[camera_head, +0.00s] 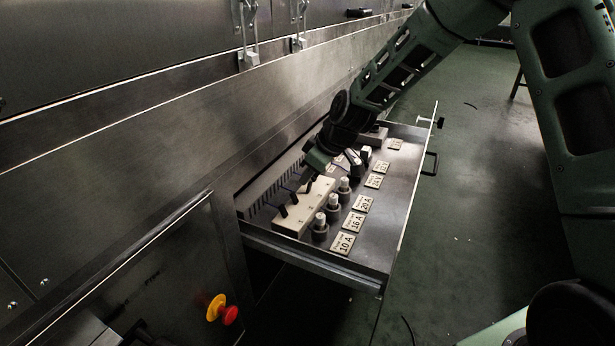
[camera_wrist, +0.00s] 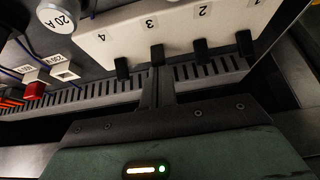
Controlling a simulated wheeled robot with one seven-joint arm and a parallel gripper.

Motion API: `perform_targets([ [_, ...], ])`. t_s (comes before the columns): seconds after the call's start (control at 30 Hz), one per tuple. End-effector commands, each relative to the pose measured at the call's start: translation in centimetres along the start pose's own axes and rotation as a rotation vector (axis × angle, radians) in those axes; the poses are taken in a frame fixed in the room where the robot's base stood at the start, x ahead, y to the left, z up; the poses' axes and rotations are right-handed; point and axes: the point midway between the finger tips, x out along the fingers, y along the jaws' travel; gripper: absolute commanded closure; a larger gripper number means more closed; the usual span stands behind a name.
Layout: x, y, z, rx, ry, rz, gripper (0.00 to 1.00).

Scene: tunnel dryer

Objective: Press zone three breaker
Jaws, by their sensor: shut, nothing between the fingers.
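A white breaker block (camera_head: 318,205) lies in the open drawer, with black toggles along its edge. In the wrist view the block (camera_wrist: 185,28) carries the numbers 4, 3, 2, 1 from left to right, upside down. The zone three toggle (camera_wrist: 157,55) is below the 3. My gripper (camera_wrist: 157,75) is shut and empty, its fingertips just below that toggle in the picture; I cannot tell whether they touch it. In the head view my gripper (camera_head: 306,184) reaches down over the block and hides part of it.
The drawer (camera_head: 375,245) holds several grey-and-white fuses (camera_head: 333,208) and amp labels (camera_head: 343,243) beside the block. A slotted duct (camera_wrist: 100,95) runs along the toggles. A red-and-yellow stop button (camera_head: 222,310) is on the front panel.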

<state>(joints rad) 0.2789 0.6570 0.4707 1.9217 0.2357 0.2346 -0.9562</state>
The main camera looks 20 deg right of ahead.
Motion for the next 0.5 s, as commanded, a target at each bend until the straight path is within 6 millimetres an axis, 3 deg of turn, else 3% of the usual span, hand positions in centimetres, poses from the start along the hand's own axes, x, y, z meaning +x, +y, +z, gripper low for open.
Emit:
perform_targets([
  [0.5,-0.86,0.01,0.47,0.001,-0.001,0.001,1.00],
])
